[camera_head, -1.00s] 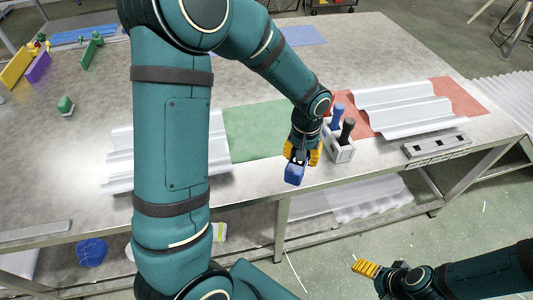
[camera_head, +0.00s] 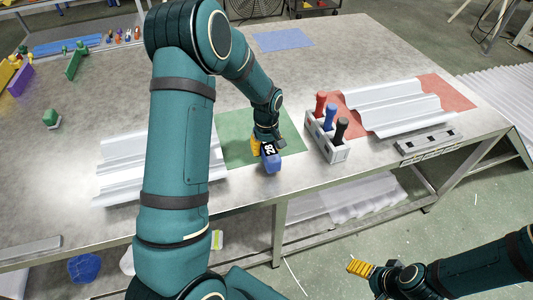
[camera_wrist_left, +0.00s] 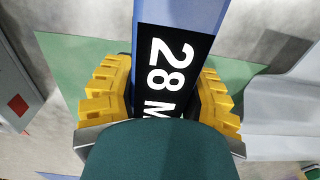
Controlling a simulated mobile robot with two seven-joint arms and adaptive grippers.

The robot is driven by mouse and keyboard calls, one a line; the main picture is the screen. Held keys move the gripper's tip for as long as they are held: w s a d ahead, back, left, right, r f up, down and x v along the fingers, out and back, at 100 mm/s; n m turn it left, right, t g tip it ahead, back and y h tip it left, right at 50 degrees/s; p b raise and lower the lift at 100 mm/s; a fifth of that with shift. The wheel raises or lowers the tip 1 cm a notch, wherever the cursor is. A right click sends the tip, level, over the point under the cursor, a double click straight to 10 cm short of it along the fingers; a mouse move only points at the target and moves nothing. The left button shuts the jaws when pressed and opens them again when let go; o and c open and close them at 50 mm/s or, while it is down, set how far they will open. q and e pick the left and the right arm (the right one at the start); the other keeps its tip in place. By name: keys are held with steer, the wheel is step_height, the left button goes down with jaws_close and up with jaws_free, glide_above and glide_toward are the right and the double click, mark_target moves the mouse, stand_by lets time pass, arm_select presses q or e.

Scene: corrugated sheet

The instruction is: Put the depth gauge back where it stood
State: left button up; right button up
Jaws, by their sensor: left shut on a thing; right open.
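The depth gauge is a blue block (camera_head: 272,163) with a black display. In the left wrist view, the display (camera_wrist_left: 165,75) reads "28 M", with the rest cut off. My left gripper (camera_head: 256,147) is shut on the gauge, its yellow fingers on either side; it also shows in the left wrist view (camera_wrist_left: 165,95). The gauge is at the front edge of the green mat (camera_head: 230,150). I cannot tell whether it touches the table. My right gripper (camera_head: 361,268) is open and empty, low in front of the table.
A white rack (camera_head: 336,153) with red, blue and black handles stands right of the gauge. Corrugated sheets lie left (camera_head: 115,180) and right (camera_head: 400,105), the right one on a red mat (camera_head: 445,90). A slotted grey bar (camera_head: 430,140) lies at the front right.

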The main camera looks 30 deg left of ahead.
arm_select(q)
steer(key=shift+f, duration=1.2)
steer(key=shift+f, duration=0.15)
steer(key=o, duration=1.3)
steer(key=shift+c, duration=0.2)
steer(key=shift+r, duration=0.45)
step_height(320, 180, up, 11)
steer(key=shift+r+p, duration=0.2)
steer(key=shift+p, duration=0.9)
